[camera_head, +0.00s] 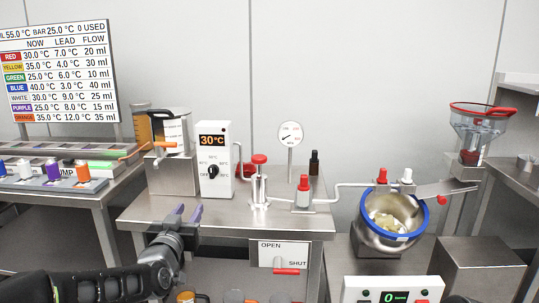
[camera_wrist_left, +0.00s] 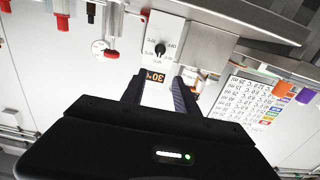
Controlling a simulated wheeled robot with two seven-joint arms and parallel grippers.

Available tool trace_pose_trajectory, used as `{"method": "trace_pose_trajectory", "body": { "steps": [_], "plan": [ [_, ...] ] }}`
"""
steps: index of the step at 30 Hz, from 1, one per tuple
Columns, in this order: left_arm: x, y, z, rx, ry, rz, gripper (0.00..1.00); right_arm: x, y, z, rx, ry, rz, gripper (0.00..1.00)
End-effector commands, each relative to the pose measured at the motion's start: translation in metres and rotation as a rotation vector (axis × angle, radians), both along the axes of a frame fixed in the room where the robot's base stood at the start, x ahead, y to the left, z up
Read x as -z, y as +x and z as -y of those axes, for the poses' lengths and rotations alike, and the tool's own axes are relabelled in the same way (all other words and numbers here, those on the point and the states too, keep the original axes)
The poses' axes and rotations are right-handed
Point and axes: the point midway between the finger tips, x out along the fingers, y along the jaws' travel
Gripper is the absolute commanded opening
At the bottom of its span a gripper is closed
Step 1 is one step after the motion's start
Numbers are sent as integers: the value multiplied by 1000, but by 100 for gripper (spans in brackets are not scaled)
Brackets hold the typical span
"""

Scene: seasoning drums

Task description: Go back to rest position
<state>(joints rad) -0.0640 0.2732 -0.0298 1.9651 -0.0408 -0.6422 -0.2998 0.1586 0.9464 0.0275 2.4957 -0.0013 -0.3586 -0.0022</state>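My left gripper (camera_head: 187,215) shows in the head view at the front left edge of the steel table (camera_head: 225,215), with two purple-grey fingertips spread apart. Its arm comes in from the lower left. In the left wrist view the two fingers (camera_wrist_left: 158,95) are apart with nothing between them. Past them the white heater box (camera_wrist_left: 165,42) with its dial and 30 °C display appears at a distance. My right gripper is not in the head view.
The heater box (camera_head: 214,160), a red-topped pump (camera_head: 260,185) and a red-capped valve (camera_head: 303,192) stand on the table. A blue-rimmed drum (camera_head: 394,217) is at right, below a hopper (camera_head: 478,127). An OPEN/SHUT panel (camera_head: 283,255) hangs in front.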

Motion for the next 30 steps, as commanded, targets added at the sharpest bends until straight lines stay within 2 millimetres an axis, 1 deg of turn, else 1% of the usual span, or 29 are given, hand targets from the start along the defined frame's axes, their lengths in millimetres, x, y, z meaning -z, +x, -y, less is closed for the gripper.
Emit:
{"method": "trace_pose_trajectory", "body": {
  "steps": [5,11,12,14,15,17,18,20,21,23,24,26,27,29,30],
  "plan": [
    [27,-7,9,22,-63,-80,36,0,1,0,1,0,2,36],
    [68,-16,23,45,-98,-174,36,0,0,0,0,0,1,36],
    [81,-19,27,51,-105,-203,36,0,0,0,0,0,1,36],
    [99,-24,32,59,-118,-245,36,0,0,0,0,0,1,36],
    [114,-29,36,64,-126,-276,36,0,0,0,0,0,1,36],
    [136,-36,42,72,-136,-325,36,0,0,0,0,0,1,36],
    [153,-42,46,77,-146,-364,36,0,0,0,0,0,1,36],
    [180,-53,53,84,-159,-425,36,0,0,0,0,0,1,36],
    [202,-63,58,90,-170,-476,36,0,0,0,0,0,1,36],
    [237,-81,65,97,-187,-558,36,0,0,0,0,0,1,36],
    [265,-98,71,102,-199,-627,36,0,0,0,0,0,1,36],
    [305,-126,81,108,-218,-732,36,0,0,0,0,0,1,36],
    [331,-147,86,112,-231,-802,36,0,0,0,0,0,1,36],
    [367,-181,94,115,-250,-908,36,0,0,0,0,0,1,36],
    [389,-205,99,117,-261,-976,36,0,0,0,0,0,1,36]
  ]
}}
